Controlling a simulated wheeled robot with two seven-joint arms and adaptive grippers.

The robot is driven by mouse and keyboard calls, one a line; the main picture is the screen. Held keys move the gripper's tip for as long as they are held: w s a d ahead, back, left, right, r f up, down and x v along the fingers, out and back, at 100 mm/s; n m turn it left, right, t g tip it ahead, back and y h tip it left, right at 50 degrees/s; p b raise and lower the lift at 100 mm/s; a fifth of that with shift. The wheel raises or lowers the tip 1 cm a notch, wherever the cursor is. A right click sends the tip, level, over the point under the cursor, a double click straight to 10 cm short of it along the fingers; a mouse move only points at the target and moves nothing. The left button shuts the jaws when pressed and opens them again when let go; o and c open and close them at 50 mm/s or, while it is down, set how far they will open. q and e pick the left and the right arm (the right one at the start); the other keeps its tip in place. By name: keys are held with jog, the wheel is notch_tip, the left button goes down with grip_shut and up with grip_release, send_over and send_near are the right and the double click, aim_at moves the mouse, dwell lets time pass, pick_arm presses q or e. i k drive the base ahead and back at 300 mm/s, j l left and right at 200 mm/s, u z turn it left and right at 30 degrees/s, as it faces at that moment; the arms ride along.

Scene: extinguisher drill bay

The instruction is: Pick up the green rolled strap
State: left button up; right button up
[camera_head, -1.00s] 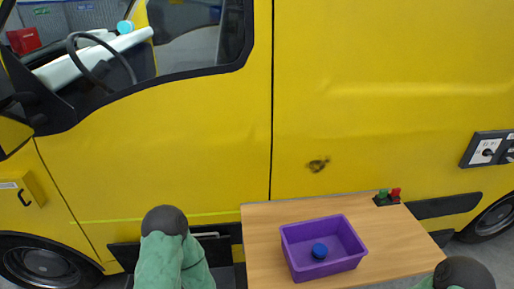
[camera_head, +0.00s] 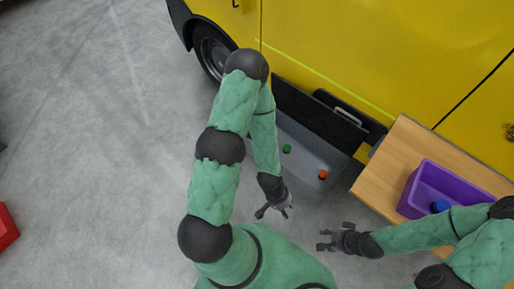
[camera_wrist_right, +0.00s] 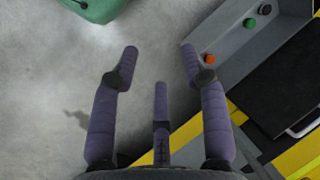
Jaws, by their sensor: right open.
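A small green round thing (camera_head: 287,148), likely the rolled strap, lies in a grey open tray or drawer (camera_head: 311,147) low beside the yellow vehicle. It also shows in the right wrist view (camera_wrist_right: 249,23), at the upper right. My left gripper (camera_head: 274,212) looks open and empty, in front of the tray and below the green thing in the picture. My right gripper (camera_head: 322,239) is open and empty, further to the right, short of the tray; its spread fingers also show in the right wrist view (camera_wrist_right: 159,52).
A small orange thing (camera_head: 323,174) lies in the same tray. A wooden table (camera_head: 385,165) with a purple bin (camera_head: 411,194) holding a blue round thing (camera_head: 440,206) stands to the right. The yellow vehicle (camera_head: 340,50) is behind.

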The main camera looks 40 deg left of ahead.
aim_at(287, 149)
jog(key=u, duration=0.8)
jog(key=i+u, duration=0.75)
jog(key=i+l+u, duration=0.1)
jog(key=i+u, duration=0.25)
jog(key=k+j, duration=0.05)
jog(key=k, duration=0.05)
